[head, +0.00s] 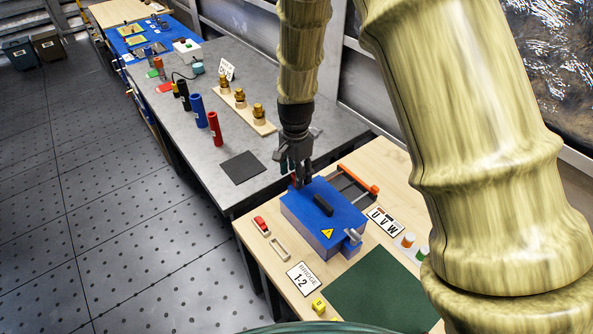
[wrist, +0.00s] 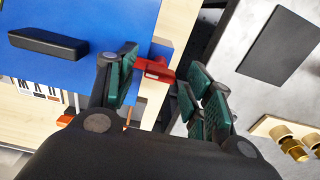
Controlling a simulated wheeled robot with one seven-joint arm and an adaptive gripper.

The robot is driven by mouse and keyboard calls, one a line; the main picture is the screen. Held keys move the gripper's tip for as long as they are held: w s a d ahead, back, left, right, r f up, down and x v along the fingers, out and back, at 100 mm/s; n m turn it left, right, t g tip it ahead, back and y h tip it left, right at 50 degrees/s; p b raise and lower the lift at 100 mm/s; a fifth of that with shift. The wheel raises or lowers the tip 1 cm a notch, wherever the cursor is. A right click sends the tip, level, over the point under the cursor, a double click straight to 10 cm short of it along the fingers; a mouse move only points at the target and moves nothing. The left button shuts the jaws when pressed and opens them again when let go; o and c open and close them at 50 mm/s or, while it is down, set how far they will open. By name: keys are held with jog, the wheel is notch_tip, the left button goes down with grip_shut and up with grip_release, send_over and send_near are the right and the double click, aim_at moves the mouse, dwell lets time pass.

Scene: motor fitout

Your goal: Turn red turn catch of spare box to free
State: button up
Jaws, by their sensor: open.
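The spare box (head: 322,216) is a blue-lidded box with a black handle (head: 323,205) and a yellow warning triangle, standing on the wooden table. It also fills the upper left of the wrist view (wrist: 85,18). The red turn catch (wrist: 155,69) sticks out from the box's edge in the wrist view. In the head view only a bit of red shows beside my fingers. My gripper (head: 297,180) is open above the far edge of the box. In the wrist view its fingers (wrist: 165,92) stand on either side of the catch's line. I cannot tell whether they touch it.
A silver latch (head: 353,237) sits at the box's near right corner. An orange-handled tool (head: 360,180) lies behind the box. A red switch part (head: 261,225) and a green mat (head: 370,295) are on the table. The grey bench (head: 240,168) holds a black pad and several cylinders.

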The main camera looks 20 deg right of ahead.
jog(key=shift+d, duration=0.1)
jog(key=c, duration=1)
jog(key=shift+n, duration=0.3)
jog(key=n+p, duration=0.1)
jog(key=n, duration=0.2)
jog(key=shift+n, duration=0.4)
jog(key=n, duration=0.4)
jog(key=shift+n+p, duration=0.3)
jog(key=shift+p, duration=0.1)
jog(key=n, duration=0.4)
jog(key=shift+p, duration=0.3)
jog(key=n, duration=0.4)
jog(key=shift+n, duration=0.3)
jog(key=shift+w+n, duration=0.1)
jog(key=shift+n, duration=0.2)
